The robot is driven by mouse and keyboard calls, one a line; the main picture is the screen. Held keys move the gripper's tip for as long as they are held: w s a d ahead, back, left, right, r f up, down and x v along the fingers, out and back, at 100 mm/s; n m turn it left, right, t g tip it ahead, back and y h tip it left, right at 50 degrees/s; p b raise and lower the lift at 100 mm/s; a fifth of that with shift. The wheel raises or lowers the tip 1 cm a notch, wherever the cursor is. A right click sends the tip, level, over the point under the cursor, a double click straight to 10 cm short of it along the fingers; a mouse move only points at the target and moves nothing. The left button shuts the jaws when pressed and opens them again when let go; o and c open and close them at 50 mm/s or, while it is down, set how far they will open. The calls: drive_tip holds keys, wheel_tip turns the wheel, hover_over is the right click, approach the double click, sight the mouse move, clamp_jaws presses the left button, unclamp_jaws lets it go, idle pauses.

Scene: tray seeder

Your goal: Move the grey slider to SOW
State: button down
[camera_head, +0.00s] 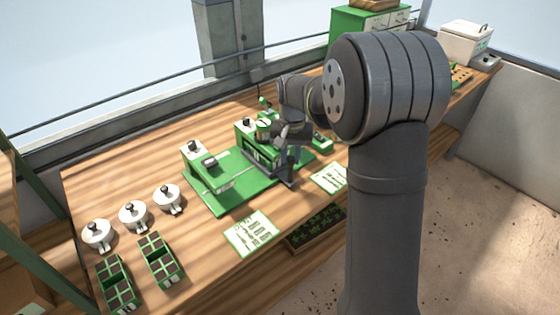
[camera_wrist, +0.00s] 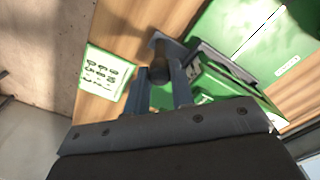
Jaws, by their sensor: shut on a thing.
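The tray seeder is a green machine (camera_head: 225,185) on the wooden bench, with a flat green base and green-and-white blocks. In the wrist view my gripper (camera_wrist: 161,85) is shut on the dark round knob (camera_wrist: 160,68) of the grey slider, one finger on each side of it. The slider's grey bar (camera_wrist: 220,62) runs beside a green block. In the head view my gripper (camera_head: 292,158) is at the seeder's right part, partly hidden by my own arm. No SOW marking is readable; a small white label (camera_wrist: 288,66) on the green base is too small to read.
White lidded pots (camera_head: 133,215) and green cell trays (camera_head: 118,285) stand at the left. Printed cards (camera_head: 251,232) lie in front of the seeder. A dark seedling tray (camera_head: 315,230) is by the bench's front edge. A green cabinet (camera_head: 355,30) stands behind.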

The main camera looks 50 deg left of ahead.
drive_tip(key=shift+w, duration=0.35)
drive_tip(key=c, duration=1.2)
unclamp_jaws()
drive_tip(key=shift+c, duration=0.2)
drive_tip(key=shift+r, duration=0.1)
wheel_tip(320, 180, up, 17)
drive_tip(key=shift+r, duration=0.15)
